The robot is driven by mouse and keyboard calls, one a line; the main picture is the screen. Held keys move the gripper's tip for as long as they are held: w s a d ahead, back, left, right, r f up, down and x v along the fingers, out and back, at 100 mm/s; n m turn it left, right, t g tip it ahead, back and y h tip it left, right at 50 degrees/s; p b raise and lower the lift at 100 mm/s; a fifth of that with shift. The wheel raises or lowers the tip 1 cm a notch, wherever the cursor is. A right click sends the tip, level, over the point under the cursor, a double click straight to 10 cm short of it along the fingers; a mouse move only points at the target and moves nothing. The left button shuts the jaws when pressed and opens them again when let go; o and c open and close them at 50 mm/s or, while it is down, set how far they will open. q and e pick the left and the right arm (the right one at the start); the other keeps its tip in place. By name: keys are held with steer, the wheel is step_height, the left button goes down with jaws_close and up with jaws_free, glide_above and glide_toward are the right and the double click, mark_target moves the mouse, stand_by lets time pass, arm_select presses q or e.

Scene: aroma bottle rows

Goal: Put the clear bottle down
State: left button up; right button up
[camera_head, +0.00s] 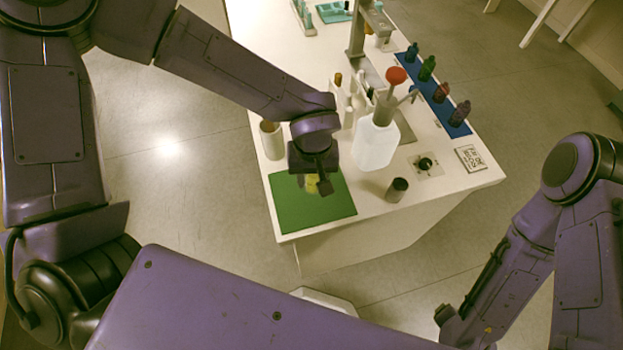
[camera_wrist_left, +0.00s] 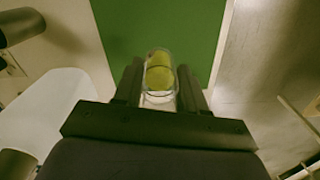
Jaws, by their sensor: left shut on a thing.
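My left gripper (camera_head: 323,186) is over the green mat (camera_head: 290,212) at the near left of the white table. It is shut on the clear bottle (camera_head: 312,183), which shows yellow in the head view and is partly hidden by the gripper. In the left wrist view, the clear bottle (camera_wrist_left: 160,75) sits between the two fingers (camera_wrist_left: 160,88) of the left gripper, with yellow-green contents. The green mat (camera_wrist_left: 120,35) lies beneath it. I cannot tell whether the bottle touches the mat. My right arm shows at the right of the head view, but its gripper is not clearly visible.
A small dark jar (camera_head: 397,190) stands near the front edge. A blue strip (camera_head: 458,129) holds several coloured bottles. A beige cup (camera_head: 272,140) stands behind the mat. The mat's front is clear.

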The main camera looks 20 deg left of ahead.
mark_target(311, 184)
arm_select(q)
steer(key=f, duration=0.3)
steer(key=shift+w+a+f, duration=0.3)
steer(key=shift+a+f, duration=0.05)
steer(key=shift+w+f, duration=0.15)
steer(key=shift+f, duration=0.15)
steer(key=shift+f, duration=0.1)
steer(key=o, duration=1.1)
